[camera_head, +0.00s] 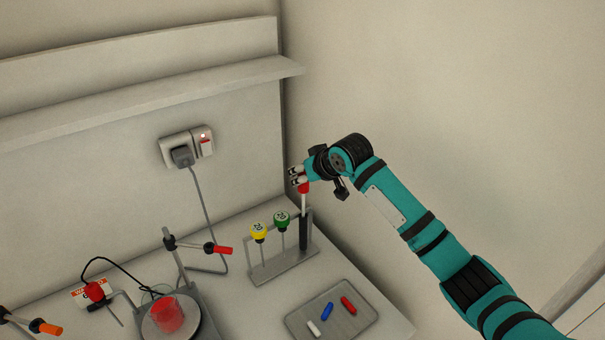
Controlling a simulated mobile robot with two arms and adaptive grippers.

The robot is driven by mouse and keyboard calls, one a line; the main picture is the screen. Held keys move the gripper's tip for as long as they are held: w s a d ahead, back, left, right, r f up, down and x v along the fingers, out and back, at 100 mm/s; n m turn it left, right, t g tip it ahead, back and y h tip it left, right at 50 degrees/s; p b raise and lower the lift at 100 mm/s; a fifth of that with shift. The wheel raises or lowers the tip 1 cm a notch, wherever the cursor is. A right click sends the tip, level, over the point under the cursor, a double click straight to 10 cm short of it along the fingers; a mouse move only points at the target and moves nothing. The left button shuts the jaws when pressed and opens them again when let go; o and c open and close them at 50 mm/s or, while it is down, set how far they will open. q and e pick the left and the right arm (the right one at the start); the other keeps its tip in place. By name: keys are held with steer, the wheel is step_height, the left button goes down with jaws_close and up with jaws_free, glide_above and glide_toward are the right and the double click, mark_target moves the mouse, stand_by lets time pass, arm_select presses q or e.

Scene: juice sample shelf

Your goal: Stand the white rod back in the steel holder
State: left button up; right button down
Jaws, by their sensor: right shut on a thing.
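The steel holder (283,270) stands on the bench, left of my right arm. A yellow-topped rod (258,232) and a green-topped rod (282,219) stand in it. My right gripper (299,178) is above the holder's right end, shut on the red top of the white rod (303,204). The rod hangs upright, its lower part in line with a dark upright piece (303,233) at the holder's right end. I cannot tell whether its lower end is inside the holder. My left gripper is not in view.
A steel tray (357,325) with white, blue and red small bars lies in front of the holder. A clamp stand (174,262) and a red beaker (168,315) on a round plate are at the left. A shelf (150,96) and a wall socket (187,145) are behind.

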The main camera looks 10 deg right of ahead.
mark_target(307, 187)
steer(key=shift+f+b, duration=0.45)
steer(key=shift+f, duration=1.05)
steer(key=shift+r, duration=0.1)
stand_by(0.3)
steer(key=shift+p, duration=0.4)
steer(key=shift+f, duration=0.75)
steer(key=c, duration=1.1)
jaws_free()
